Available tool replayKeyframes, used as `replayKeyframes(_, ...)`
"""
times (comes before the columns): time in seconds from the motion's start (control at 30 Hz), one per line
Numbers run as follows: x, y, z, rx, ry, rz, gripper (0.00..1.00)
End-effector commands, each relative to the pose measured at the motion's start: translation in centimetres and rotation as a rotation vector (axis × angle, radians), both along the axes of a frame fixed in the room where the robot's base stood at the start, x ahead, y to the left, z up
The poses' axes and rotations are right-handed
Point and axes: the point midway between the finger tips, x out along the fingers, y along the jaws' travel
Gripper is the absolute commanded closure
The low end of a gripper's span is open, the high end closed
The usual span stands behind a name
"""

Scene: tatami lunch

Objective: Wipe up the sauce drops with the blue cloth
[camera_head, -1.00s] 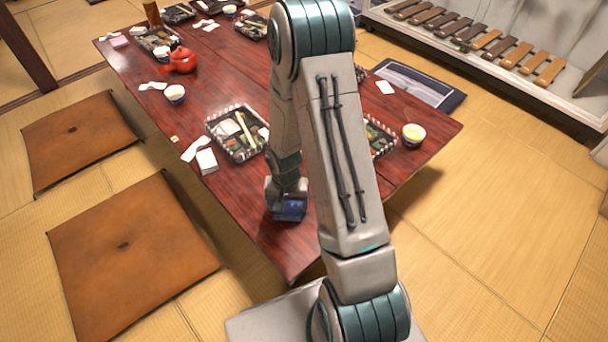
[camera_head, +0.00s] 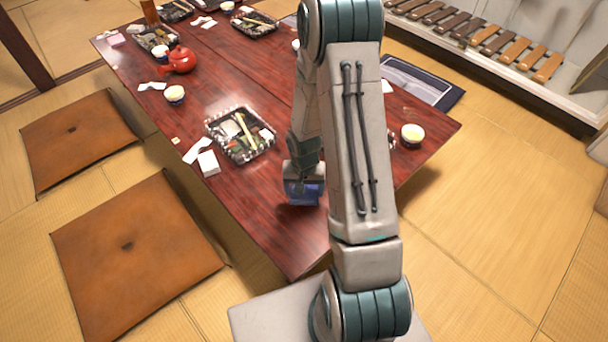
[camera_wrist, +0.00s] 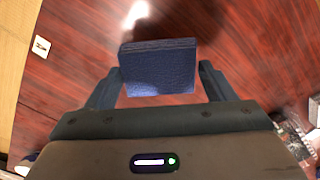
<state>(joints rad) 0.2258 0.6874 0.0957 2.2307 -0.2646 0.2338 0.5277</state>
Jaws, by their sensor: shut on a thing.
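The blue cloth (camera_wrist: 158,70) is a folded block between the fingers of my gripper (camera_wrist: 160,85) in the wrist view. My gripper is shut on it. In the head view my gripper (camera_head: 303,180) is low over the near part of the dark red table (camera_head: 285,240), with the blue cloth (camera_head: 304,193) at its lower end. I cannot tell whether the cloth touches the table top. No sauce drops can be made out in either view; my arm and the cloth hide part of the table.
A bento tray (camera_head: 240,135), white box (camera_head: 208,163) and paper napkin (camera_head: 197,150) lie left of my gripper. A cup (camera_head: 412,135) stands to the right. A red teapot (camera_head: 181,61) is farther back. Floor cushions (camera_head: 135,255) lie left of the table. The near table corner is clear.

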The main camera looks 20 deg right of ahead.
Motion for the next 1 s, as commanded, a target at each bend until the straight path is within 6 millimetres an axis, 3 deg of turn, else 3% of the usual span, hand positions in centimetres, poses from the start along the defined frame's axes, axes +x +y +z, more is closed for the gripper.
replayKeyframes(0.4, 0.0, 0.3, 4.1, 0.000, -0.001, 0.004, 0.42)
replayKeyframes(1.0, 0.3, 0.2, 5.1, 0.000, -0.001, 0.012, 0.42)
